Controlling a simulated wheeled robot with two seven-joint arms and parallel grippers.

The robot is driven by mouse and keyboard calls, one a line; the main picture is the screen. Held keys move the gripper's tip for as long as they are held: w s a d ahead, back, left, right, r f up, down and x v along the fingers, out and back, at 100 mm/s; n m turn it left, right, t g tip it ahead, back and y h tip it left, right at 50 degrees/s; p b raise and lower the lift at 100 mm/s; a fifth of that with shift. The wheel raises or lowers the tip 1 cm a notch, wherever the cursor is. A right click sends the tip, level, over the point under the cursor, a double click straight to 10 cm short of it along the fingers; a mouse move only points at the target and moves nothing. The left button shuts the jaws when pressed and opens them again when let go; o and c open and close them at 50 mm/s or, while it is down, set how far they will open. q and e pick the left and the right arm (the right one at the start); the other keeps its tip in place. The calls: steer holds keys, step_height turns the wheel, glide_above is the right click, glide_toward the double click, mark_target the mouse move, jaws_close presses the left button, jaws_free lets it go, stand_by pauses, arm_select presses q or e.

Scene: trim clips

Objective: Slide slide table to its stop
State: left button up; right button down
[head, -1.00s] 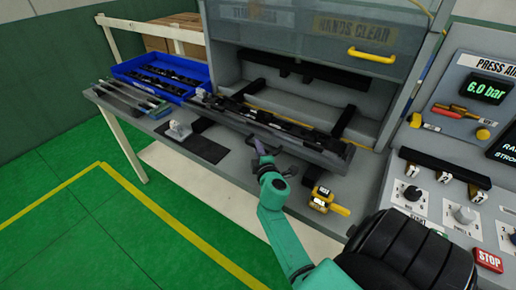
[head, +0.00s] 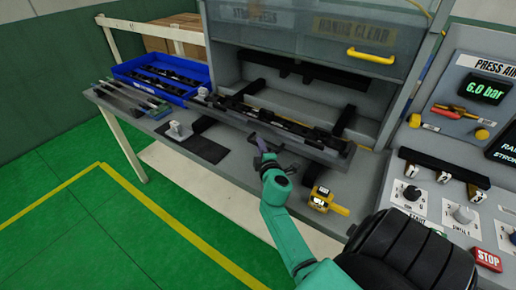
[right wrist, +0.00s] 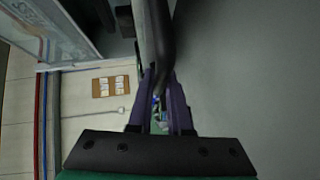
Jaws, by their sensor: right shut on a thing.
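The slide table (head: 318,153) is a long grey tray carrying black trim parts, at the front of the press opening in the head view. It sits partly out over the bench. My right gripper (head: 262,146) is at its front edge. In the right wrist view, the purple fingers (right wrist: 160,108) are closed around a dark curved bar (right wrist: 161,50), which looks like the slide table's handle. The rear of the slide's travel is partly hidden by the parts on it. My left gripper is not in view.
A blue bin (head: 160,92) of black parts stands at the left. A black pad (head: 203,150) and a yellow handheld device (head: 321,199) lie on the bench. The press guard with its yellow handle (head: 371,56) is raised. The control panel (head: 455,208) stands at the right.

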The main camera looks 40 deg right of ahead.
mark_target(272, 137)
steer(key=d, duration=0.2)
steer(key=w+d, duration=0.1)
steer(key=d, duration=0.2)
steer(key=w+d, duration=0.1)
steer(key=d, duration=0.1)
steer(key=shift+w+d, duration=0.2)
steer(key=shift+a, duration=0.1)
steer(key=c, duration=0.8)
jaws_free()
steer(key=shift+c, duration=0.2)
steer(key=shift+s, duration=0.1)
steer(key=v, duration=1.3)
steer(key=shift+s+a+f+b, duration=0.1)
steer(key=shift+s+a+b, duration=0.15)
steer(key=shift+b, duration=0.1)
steer(key=shift+s+a, duration=0.15)
steer(key=shift+s, duration=0.2)
